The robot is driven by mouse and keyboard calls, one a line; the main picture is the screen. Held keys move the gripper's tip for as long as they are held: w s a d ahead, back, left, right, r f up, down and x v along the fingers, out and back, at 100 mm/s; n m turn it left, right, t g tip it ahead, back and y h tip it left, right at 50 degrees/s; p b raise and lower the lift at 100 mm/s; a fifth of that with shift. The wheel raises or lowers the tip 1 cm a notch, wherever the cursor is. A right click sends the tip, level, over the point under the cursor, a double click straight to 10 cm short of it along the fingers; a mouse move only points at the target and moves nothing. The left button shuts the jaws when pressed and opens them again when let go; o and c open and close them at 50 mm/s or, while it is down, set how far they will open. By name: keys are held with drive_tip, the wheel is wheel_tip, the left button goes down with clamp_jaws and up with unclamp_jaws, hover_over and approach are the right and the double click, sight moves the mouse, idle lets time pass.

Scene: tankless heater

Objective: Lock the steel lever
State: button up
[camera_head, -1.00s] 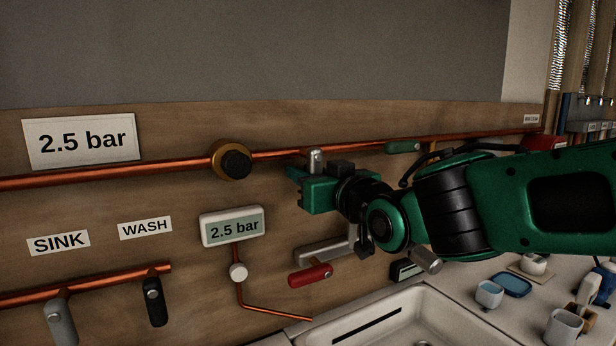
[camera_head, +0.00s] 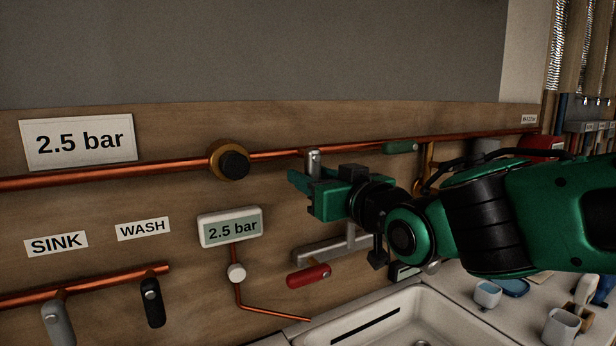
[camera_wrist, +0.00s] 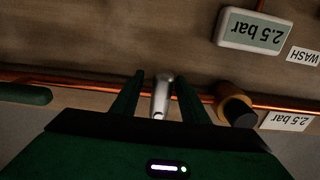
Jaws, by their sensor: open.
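The steel lever (camera_head: 314,162) is a short grey metal handle on the upper copper pipe, right of the brass fitting. My gripper (camera_head: 299,181) is in front of the pipe and just below the lever in the head view, partly hiding it. In the wrist view the steel lever (camera_wrist: 162,97) shows between the two green fingers of my gripper (camera_wrist: 162,75), one on each side. The fingers are open with gaps beside the lever. Whether either finger touches it cannot be told.
A brass fitting with a black knob (camera_head: 232,162) sits left on the pipe. A green handle (camera_head: 401,147) is to the right. A grey spout and red handle (camera_head: 309,276) are below my gripper, above the sink (camera_head: 440,302). A pressure display (camera_head: 231,228) reads 2.5 bar.

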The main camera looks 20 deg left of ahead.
sight(318, 179)
drive_tip(key=v, duration=0.7)
drive_tip(key=shift+d, duration=0.2)
drive_tip(key=shift+s, duration=0.15)
